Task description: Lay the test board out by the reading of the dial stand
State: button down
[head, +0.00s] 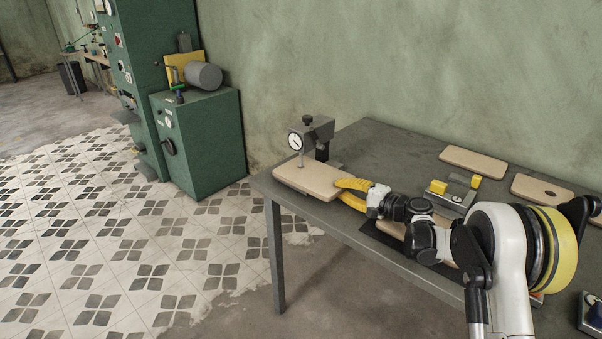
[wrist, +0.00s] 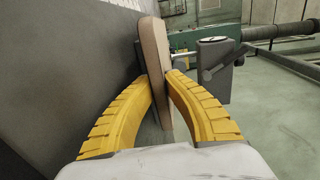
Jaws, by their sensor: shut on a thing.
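The test board (head: 308,181), a tan rounded rectangle, lies flat under the dial stand at the table's left end. The dial stand (head: 318,133) is grey with a round white dial (head: 295,141); its probe comes down at the board's upper face, and the needle's reading is too small to tell. My gripper (head: 353,186) has its yellow fingers shut on the board's right end. In the wrist view the board (wrist: 154,58) stands edge-on between the two fingers (wrist: 160,85), with the dial stand (wrist: 214,65) beside it. Whether the board touches the table is hidden.
On the grey table (head: 370,145) a tan board (head: 473,162) lies at the back and another with a dark spot (head: 542,190) at right. A grey fixture with yellow blocks (head: 452,190) stands between. Another board (head: 391,229) on a dark mat is partly hidden by my arm.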

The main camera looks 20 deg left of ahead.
jog(key=shift+f+b+v, duration=0.15)
jog(key=shift+f+v, duration=0.05)
jog(key=shift+v, duration=1.25)
jog(key=shift+f+b+v, duration=0.15)
jog(key=shift+v, duration=1.3)
jog(key=shift+s, duration=0.1)
